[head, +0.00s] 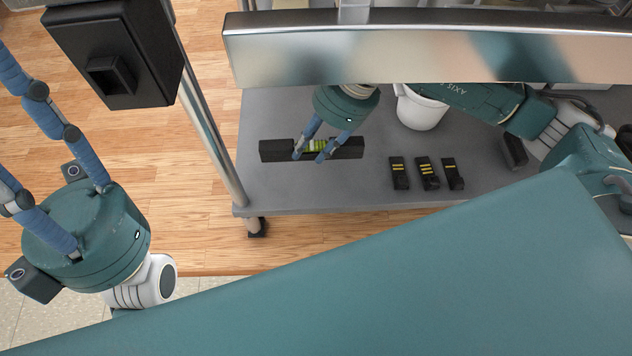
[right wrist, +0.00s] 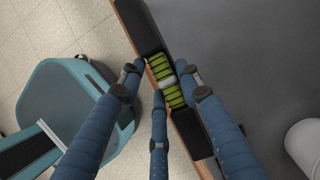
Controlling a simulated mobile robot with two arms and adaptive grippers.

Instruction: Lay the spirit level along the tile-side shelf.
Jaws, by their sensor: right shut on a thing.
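The spirit level (head: 345,149) is a long black bar with a yellow-green middle. It appears over the left part of a grey shelf (head: 300,189) in the head view. My right gripper (head: 308,157) is shut on its middle, with blue fingers on either side. In the right wrist view the spirit level (right wrist: 199,137) runs diagonally between the fingers of my right gripper (right wrist: 160,85). I cannot tell whether it touches the shelf, nor which shelf is the tile-side one. My left gripper (head: 22,135) is apart at the far left, fingers spread, tips outside the picture.
A white bucket (head: 420,108) stands on the shelf, right of the spirit level. Several small black pieces with yellow marks (head: 428,173) lie in front of it. A shiny metal rail (head: 440,50) crosses above the shelf. A metal post (head: 215,135) rises at the shelf's left corner.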

